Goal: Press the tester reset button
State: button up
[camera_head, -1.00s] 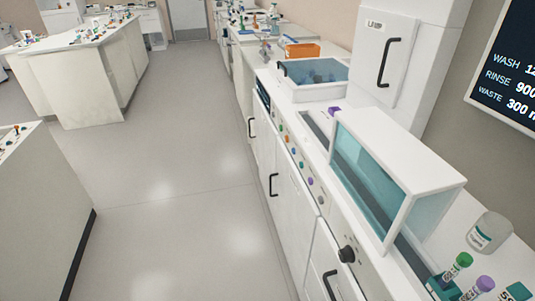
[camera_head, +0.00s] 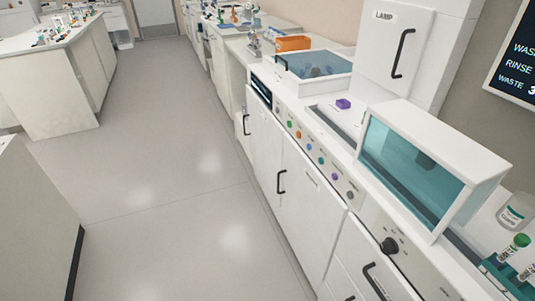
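A row of small coloured buttons runs along the sloped front panel (camera_head: 328,181) of the white bench on the right. It includes an orange button (camera_head: 298,134), a blue button (camera_head: 309,147), a purple button (camera_head: 334,176) and a grey button (camera_head: 349,195). Their labels are too small to read, so I cannot tell which one, if any, is the tester reset button. A black knob (camera_head: 389,246) sits nearer on the same front. My gripper is not in view.
On the bench stand a teal-windowed white case (camera_head: 440,150), an open clear-sided bin (camera_head: 315,68), a purple block (camera_head: 343,103) and a tall cabinet labelled LAMP (camera_head: 385,40). Cabinet handles (camera_head: 282,182) stick out below. The grey floor (camera_head: 165,190) left of the bench is clear.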

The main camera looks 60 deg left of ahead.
aim_at(349, 194)
jog(key=u, duration=1.5)
jog(key=k, duration=0.55)
jog(key=u, duration=0.2)
jog(key=i, duration=0.5)
jog(key=z, duration=0.1)
